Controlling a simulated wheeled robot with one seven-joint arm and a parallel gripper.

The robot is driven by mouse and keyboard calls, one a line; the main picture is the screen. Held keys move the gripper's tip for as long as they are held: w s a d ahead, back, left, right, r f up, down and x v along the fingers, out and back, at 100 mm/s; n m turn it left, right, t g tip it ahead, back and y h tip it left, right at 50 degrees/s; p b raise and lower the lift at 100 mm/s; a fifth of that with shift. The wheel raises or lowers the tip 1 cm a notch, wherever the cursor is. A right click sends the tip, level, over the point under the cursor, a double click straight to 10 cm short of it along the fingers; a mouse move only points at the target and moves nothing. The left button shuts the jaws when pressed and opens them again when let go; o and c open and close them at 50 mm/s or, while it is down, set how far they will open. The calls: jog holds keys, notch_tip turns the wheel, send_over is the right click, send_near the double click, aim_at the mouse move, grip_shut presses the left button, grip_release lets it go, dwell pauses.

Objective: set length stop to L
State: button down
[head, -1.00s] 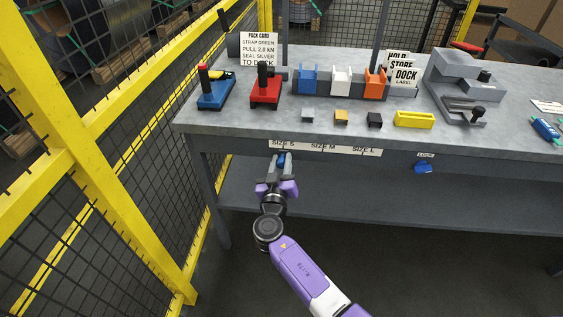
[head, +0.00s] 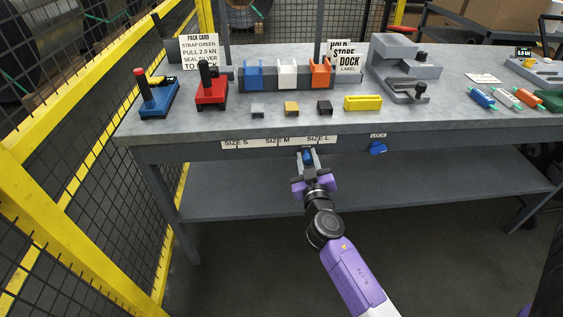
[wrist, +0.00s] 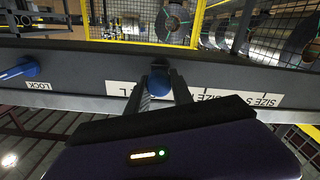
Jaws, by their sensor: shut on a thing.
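The blue length-stop knob (head: 308,157) sits at the front edge of the bench, below the left part of the SIZE L mark (head: 318,138). My gripper (head: 308,157) is shut on the knob, with a grey finger on each side. In the wrist view the knob (wrist: 159,82) shows between the fingers, and the label strip (wrist: 122,92) appears upside down with its L end just left of them. The fingers hide part of the strip. A blue lock lever (head: 377,148) is right of the knob, under the LOCK label (head: 378,135).
The bench top (head: 200,128) carries a blue tool (head: 159,101), a red tool (head: 211,92), several small blocks, a yellow block (head: 363,103) and a grey device (head: 405,70). A lower shelf (head: 240,195) runs beneath. Yellow fencing (head: 60,165) stands at left.

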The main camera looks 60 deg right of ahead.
jog(key=shift+s+d, duration=0.65)
jog(key=shift+s, duration=0.2)
jog(key=shift+s+d, duration=0.65)
jog(key=shift+s, duration=0.15)
jog(key=c, duration=1.1)
grip_release()
jog(key=shift+s+d, duration=0.1)
jog(key=shift+s+a+f, duration=0.15)
jog(key=shift+s+a, duration=0.05)
jog(key=shift+a, duration=0.25)
jog(key=b+v, duration=0.2)
jog(key=v, duration=0.5)
jog(key=shift+b, duration=0.3)
